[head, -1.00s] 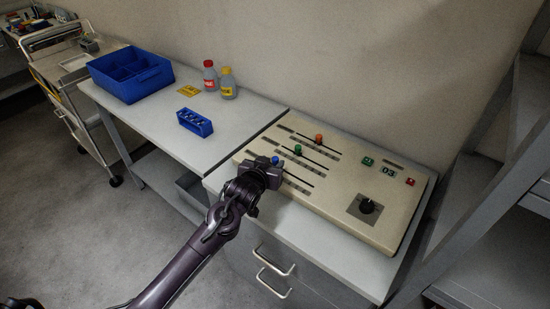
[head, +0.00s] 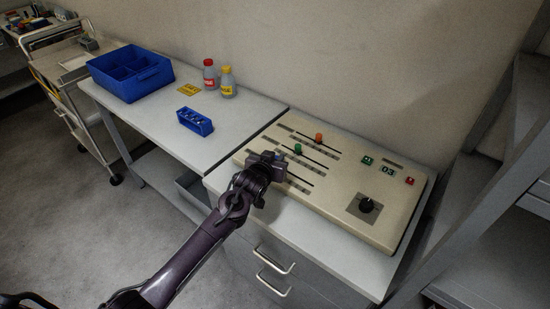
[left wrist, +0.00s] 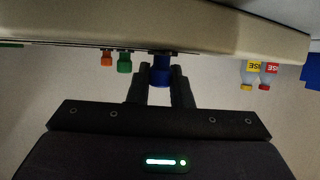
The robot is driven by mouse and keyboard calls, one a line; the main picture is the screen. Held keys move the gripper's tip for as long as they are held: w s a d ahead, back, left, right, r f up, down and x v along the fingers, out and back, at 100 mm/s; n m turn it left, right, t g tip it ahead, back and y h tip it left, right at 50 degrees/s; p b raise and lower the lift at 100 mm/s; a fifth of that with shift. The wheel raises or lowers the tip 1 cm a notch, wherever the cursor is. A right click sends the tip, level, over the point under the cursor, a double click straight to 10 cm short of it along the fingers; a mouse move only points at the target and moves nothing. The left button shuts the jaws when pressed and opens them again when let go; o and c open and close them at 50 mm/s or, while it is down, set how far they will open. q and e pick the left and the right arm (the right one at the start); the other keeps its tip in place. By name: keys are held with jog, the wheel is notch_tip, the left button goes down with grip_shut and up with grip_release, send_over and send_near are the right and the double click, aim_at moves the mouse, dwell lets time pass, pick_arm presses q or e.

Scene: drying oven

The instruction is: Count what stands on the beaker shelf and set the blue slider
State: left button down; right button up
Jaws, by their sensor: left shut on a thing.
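The beige control panel (head: 330,205) has three slots with coloured slider knobs. The orange knob (head: 318,137) and the green knob (head: 298,148) stand on the two farther slots. My left gripper (head: 275,160) is at the nearest slot, shut on the blue slider knob, which it mostly hides in the head view. In the left wrist view the blue slider knob (left wrist: 162,72) sits between the two fingers, with the green and orange knobs to its left. No shelf with beakers can be made out. My right gripper is not in view.
The panel also carries a black dial (head: 367,205), a small display reading 03 (head: 388,170), a green button and a red button. A grey rack (head: 480,205) stands close on the right. On the left table are a blue bin (head: 130,88), two bottles and a small blue rack (head: 195,121).

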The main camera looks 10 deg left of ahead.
pick_arm(q)
jog(key=shift+s+d+p, duration=0.2)
jog(key=shift+s+d, duration=0.05)
jog(key=shift+d, duration=0.35)
jog(key=shift+s+d+p, duration=0.15)
jog(key=shift+s+d, duration=0.1)
jog(key=shift+d, duration=0.35)
jog(key=c, duration=1.3)
grip_release()
jog(key=shift+b+v, duration=0.5)
jog(key=shift+v, duration=3.4)
jog(key=shift+s+f, duration=0.1)
